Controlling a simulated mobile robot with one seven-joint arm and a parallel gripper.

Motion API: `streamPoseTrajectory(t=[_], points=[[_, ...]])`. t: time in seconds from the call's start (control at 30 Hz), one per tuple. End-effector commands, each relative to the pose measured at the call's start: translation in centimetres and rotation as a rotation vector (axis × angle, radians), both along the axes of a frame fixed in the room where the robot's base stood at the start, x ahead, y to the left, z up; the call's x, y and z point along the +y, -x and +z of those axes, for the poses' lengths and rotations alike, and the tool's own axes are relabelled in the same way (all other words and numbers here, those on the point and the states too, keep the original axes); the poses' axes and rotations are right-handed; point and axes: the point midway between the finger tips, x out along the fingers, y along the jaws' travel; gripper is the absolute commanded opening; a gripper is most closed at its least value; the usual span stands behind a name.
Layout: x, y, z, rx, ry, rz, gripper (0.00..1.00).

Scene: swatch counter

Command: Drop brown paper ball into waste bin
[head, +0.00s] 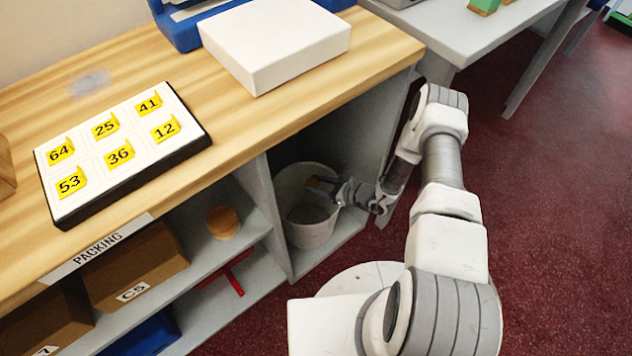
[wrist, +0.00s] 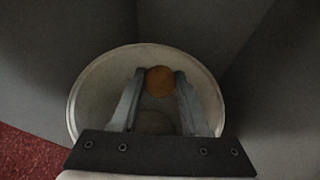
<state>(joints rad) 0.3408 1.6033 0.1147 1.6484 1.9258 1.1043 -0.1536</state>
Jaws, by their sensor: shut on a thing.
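The waste bin (head: 309,233) is a round, pale, open-topped bin standing in the open compartment under the counter's right end. Its rim also shows in the wrist view (wrist: 82,88). My gripper (head: 325,189) reaches in from the right, with its fingertips over the bin's mouth. The brown paper ball (wrist: 159,81) is between the fingertips in the wrist view, and the gripper is shut on it. In the head view the ball (head: 318,182) is small, dark and partly hidden by the fingers. Below it the bin's inside is dim.
The compartment's side walls stand close around the bin, and the wooden counter top (head: 290,115) lies above. The shelf to the left holds an orange-brown round thing (head: 222,222) and a box marked C5 (head: 135,268). A white box (head: 275,42) and a numbered tray (head: 120,152) rest on the counter.

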Motion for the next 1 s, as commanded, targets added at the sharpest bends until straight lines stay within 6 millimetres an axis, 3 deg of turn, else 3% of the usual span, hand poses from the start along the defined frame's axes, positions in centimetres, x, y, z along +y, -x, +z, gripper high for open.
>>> streamPoseTrajectory(t=[0.03,0.2,0.53,0.57,0.7,0.73,1.0], points=[[0.0,0.0,-1.2,-0.001,0.001,0.000,0.00],[0.0,0.0,-2.7,-0.001,0.001,0.001,0.00],[0.0,0.0,-2.8,-0.001,0.001,0.000,0.00],[0.0,0.0,-2.8,-0.001,0.001,0.000,0.50],[0.0,0.0,-2.8,-0.001,0.001,0.000,0.76],[0.0,0.0,-2.8,-0.001,0.001,0.000,0.80],[-0.1,0.0,-2.8,-0.001,0.001,0.000,0.80]])
